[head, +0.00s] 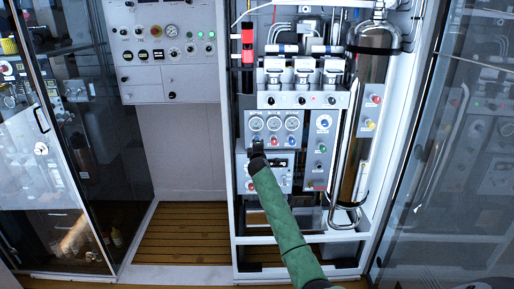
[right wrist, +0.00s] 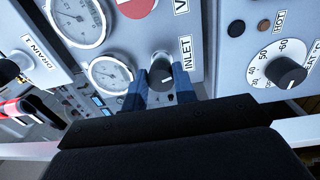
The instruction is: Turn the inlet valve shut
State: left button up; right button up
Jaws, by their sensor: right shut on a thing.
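The inlet valve is a dark round knob with a grey face (right wrist: 160,66) beside a label reading INLET, in the right wrist view. My right gripper (right wrist: 159,78) has its two blue fingers on either side of this knob and is shut on it. In the head view my right gripper (head: 257,147) reaches the lower left of the gauge panel (head: 249,118), at the end of my green-sleeved arm. The gripper hides the knob there. How far the valve is turned cannot be told. My left gripper is not in view.
A dial gauge (right wrist: 110,75) sits close to the knob. A dial knob labelled with numbers (right wrist: 285,71) and a DRAIN label (right wrist: 34,73) are near. A metal cylinder (head: 372,60) stands right of the panel. A glass door (head: 455,150) is at the right.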

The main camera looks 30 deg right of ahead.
pick_arm(q)
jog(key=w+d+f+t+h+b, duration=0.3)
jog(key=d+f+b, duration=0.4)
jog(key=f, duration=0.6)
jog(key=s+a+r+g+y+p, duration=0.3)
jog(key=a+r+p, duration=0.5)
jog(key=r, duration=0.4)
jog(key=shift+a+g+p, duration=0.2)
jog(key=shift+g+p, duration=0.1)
jog(key=shift+p, duration=0.35)
pick_arm(e)
jog(key=shift+w+a+n+g+y, duration=0.15)
jog(key=shift+n+g, duration=0.1)
jog(key=shift+n, duration=8)
jog(key=shift+w+a+n+g+y, duration=0.15)
jog(key=shift+n+g, duration=0.1)
jog(key=shift+n, duration=8)
